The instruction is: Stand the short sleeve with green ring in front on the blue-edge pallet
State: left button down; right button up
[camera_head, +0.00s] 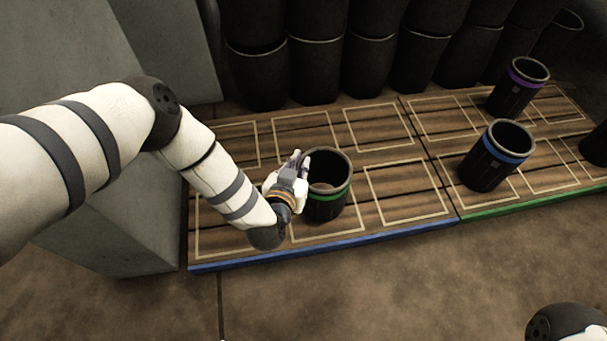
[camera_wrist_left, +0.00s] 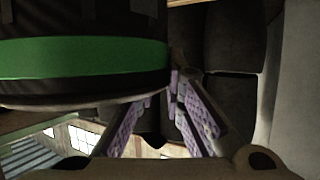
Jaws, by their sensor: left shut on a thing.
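The short black sleeve with the green ring (camera_head: 326,196) stands upright at the front of the blue-edge pallet (camera_head: 330,240), in or over a marked rectangle in the front row. My left gripper (camera_head: 300,165) is at the sleeve's left side, shut on its upper rim. In the left wrist view the sleeve's green ring (camera_wrist_left: 85,58) fills the upper left, and the purple-padded fingers (camera_wrist_left: 172,105) reach its rim. Whether the sleeve's base touches the boards is hard to tell. My right gripper is not in view; only a part of my right arm shows at the lower right.
The green-edge pallet (camera_head: 530,202) adjoins on the right. It holds a blue-ringed sleeve (camera_head: 490,165) and a purple-ringed sleeve (camera_head: 515,90). Tall black sleeves (camera_head: 315,70) stand stacked behind. A grey block (camera_head: 120,215) stands left. The other marked rectangles on the blue-edge pallet look empty.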

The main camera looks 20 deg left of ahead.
pick_arm(q)
jog(key=shift+w+f, duration=0.3)
jog(key=f+b, duration=0.2)
jog(key=f, duration=0.1)
jog(key=shift+w+a+f, duration=0.1)
jog(key=shift+w+f, duration=0.15)
jog(key=shift+w, duration=0.1)
jog(key=shift+f, duration=0.15)
jog(key=c, duration=1.7)
grip_release()
jog(key=shift+o, duration=0.2)
jog(key=shift+s, duration=0.1)
